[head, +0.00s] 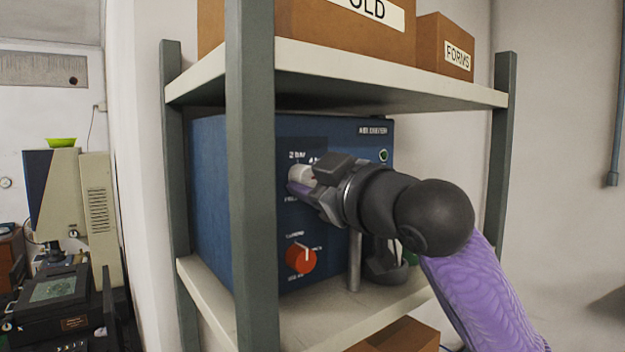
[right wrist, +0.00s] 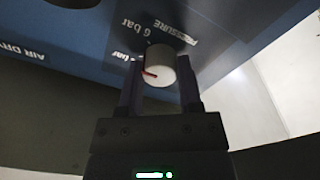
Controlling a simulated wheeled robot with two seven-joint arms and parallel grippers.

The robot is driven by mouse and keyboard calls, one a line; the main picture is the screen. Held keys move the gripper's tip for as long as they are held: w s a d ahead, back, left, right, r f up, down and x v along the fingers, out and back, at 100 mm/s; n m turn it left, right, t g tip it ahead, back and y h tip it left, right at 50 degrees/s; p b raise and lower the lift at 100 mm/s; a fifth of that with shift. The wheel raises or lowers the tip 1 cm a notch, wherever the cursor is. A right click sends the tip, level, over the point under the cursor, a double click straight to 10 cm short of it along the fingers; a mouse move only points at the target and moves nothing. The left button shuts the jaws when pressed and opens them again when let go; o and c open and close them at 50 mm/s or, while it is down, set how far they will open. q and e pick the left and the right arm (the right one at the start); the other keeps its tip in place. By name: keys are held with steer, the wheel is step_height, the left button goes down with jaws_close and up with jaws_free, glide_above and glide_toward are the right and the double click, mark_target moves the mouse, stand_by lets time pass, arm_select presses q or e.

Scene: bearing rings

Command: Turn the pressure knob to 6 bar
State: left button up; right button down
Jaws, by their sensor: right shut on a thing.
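The pressure knob (right wrist: 160,64) is a round white knob with a red pointer mark, on the front of the blue air dryer box (right wrist: 75,30). In the right wrist view the red mark is on the knob's lower left side, near the left finger. The "6 bar" label (right wrist: 133,27) sits above and left of the knob, upside down; another "bar" label is partly hidden. My right gripper (head: 297,184) is shut on the knob, one finger on each side (right wrist: 160,78). In the head view the gripper covers most of the knob. My left gripper is not in view.
The box (head: 218,190) stands on a shelf (head: 330,318) behind a grey-green post (head: 252,200). A red-orange knob (head: 299,259) is lower on its panel. Cardboard boxes (head: 445,48) sit on the upper shelf (head: 400,82). Open floor and wall lie to the right.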

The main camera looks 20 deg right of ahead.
steer(key=m, duration=0.6)
steer(key=shift+a+f+h, duration=0.1)
steer(key=shift+f+h, duration=0.05)
steer(key=shift+h, duration=0.15)
steer(key=shift+m, duration=0.4)
steer(key=shift+c, duration=1.4)
jaws_free()
steer(key=shift+s, duration=0.1)
steer(key=shift+s+b, duration=0.3)
steer(key=b+v, duration=0.4)
steer(key=v, duration=0.5)
